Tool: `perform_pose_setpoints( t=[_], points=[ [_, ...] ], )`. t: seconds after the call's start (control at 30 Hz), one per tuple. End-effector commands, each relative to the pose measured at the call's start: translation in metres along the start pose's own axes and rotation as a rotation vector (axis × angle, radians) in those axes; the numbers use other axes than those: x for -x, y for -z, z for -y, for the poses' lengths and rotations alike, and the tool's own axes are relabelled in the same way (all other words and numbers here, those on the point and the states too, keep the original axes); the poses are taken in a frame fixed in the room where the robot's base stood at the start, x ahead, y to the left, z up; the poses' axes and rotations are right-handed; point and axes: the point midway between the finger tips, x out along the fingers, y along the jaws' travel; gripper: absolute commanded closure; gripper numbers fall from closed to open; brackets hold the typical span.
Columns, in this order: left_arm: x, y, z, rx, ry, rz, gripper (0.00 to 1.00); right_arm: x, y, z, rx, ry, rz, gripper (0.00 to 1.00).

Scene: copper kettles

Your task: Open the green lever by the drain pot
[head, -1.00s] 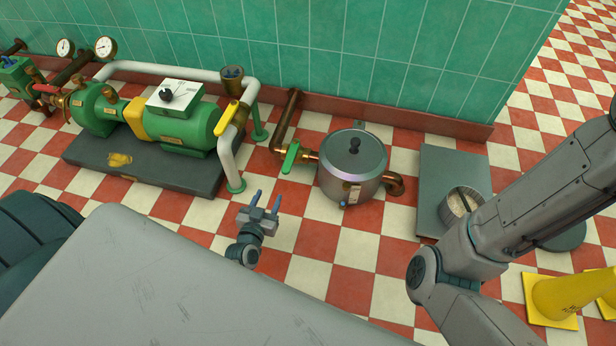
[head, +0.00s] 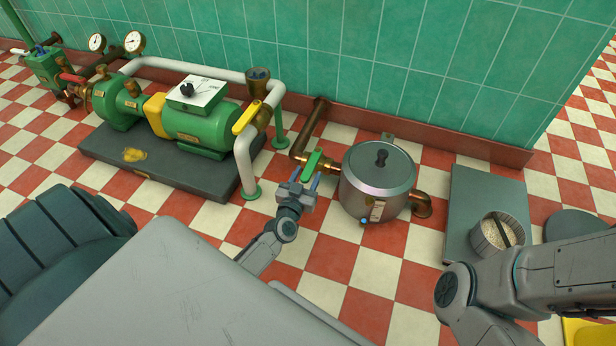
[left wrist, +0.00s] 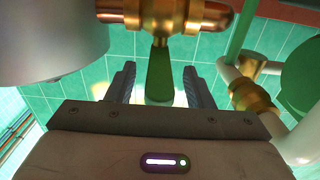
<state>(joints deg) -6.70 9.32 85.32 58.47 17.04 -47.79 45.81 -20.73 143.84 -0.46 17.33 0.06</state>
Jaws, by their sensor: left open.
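The green lever (head: 313,161) sits on a brass valve in the copper pipe just left of the drain pot (head: 378,182). It lies crosswise to the pipe. My left gripper (head: 305,179) is open at the near end of the lever. In the left wrist view the lever (left wrist: 160,76) hangs from the brass valve (left wrist: 163,14) and reaches down between the two open fingers, with a gap on each side. The pot (left wrist: 50,40) fills the upper left there. My right gripper is out of view.
A white pipe with a yellow lever (head: 246,117) stands left of my left gripper, beside a green pump on a dark plinth (head: 160,170). A grey slab (head: 470,190) with a bucket (head: 497,233) lies right of the pot. The tiled wall is close behind.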

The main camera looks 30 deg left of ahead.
Motion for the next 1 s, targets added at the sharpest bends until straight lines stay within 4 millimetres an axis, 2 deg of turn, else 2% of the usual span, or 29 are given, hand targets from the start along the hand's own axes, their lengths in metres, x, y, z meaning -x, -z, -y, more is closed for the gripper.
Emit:
perform_pose_setpoints(
  t=[0.17, 0.43, 0.47, 0.6, 0.7, 1.0],
  points=[
    [-0.0127, -0.0004, -0.0002, 0.001, -0.001, 0.000, 0.53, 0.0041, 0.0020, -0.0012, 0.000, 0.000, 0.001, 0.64],
    [-0.0138, 0.0002, -0.0002, 0.001, -0.001, 0.001, 0.53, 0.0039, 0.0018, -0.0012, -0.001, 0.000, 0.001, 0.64],
    [-0.0137, 0.0002, -0.0002, 0.001, -0.001, 0.001, 0.57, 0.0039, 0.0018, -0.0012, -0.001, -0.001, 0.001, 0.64],
    [-0.0136, 0.0001, -0.0001, 0.001, -0.001, 0.001, 0.84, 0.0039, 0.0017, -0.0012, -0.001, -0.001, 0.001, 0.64],
    [-0.0135, 0.0001, -0.0002, 0.001, -0.001, 0.001, 1.00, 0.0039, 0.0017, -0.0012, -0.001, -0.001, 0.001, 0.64],
    [-0.0109, -0.0010, 0.0071, -0.002, -0.007, 0.002, 1.00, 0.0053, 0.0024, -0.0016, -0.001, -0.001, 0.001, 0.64]
  ],
)
